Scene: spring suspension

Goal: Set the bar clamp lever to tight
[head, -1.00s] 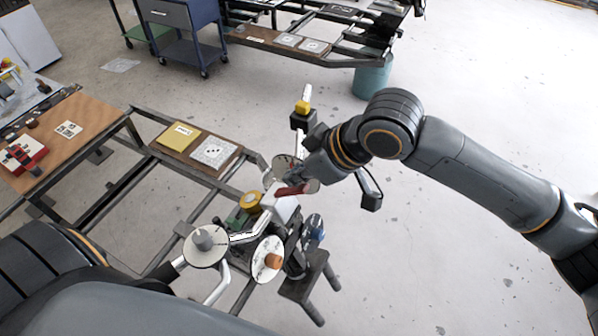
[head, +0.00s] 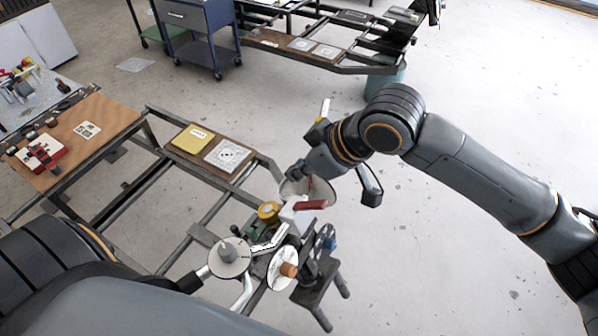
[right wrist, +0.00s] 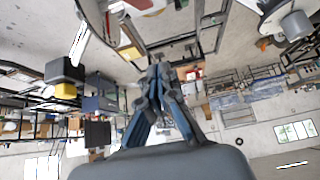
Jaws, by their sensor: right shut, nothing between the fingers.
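A red lever (head: 311,205) sticks out to the right from a pale block on the suspension assembly, in the lower middle of the head view. I take it for the bar clamp lever, but I cannot tell its setting. My right gripper (head: 297,170) is just above and beyond it in the picture, apart from it as far as I can see. In the right wrist view the right gripper (right wrist: 160,75) has its fingers together with nothing between them.
A pale disc (head: 230,258) and a disc with an orange knob (head: 283,268) stand close to the lever. A yellow-topped board (head: 192,139) lies on the dark frame. A wooden bench (head: 104,112) is at left. Open floor lies at right.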

